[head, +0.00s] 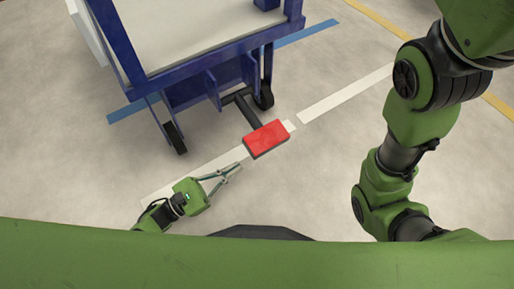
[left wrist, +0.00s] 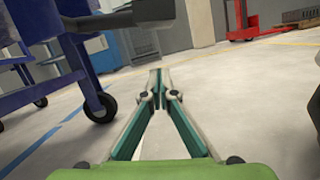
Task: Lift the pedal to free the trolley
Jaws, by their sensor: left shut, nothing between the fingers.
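The trolley (head: 200,68) has a blue frame and a pale deck and stands at the upper left in the head view. Its pedal (head: 266,138) is a red pad on a dark arm that reaches out from the trolley's near side. My left gripper (head: 237,168) is shut and empty, low over the floor, just left of and nearer than the pedal and apart from it. In the left wrist view its fingertips (left wrist: 158,72) meet below a dark bar and block, which look like the pedal (left wrist: 197,22) seen from beneath. My right gripper is out of view.
Blue trolley legs with a black wheel (left wrist: 100,107) stand at the left of the wrist view. A red pallet jack (left wrist: 252,22) is farther back. White floor tape (head: 345,94) runs past the pedal. The floor right of the pedal is clear.

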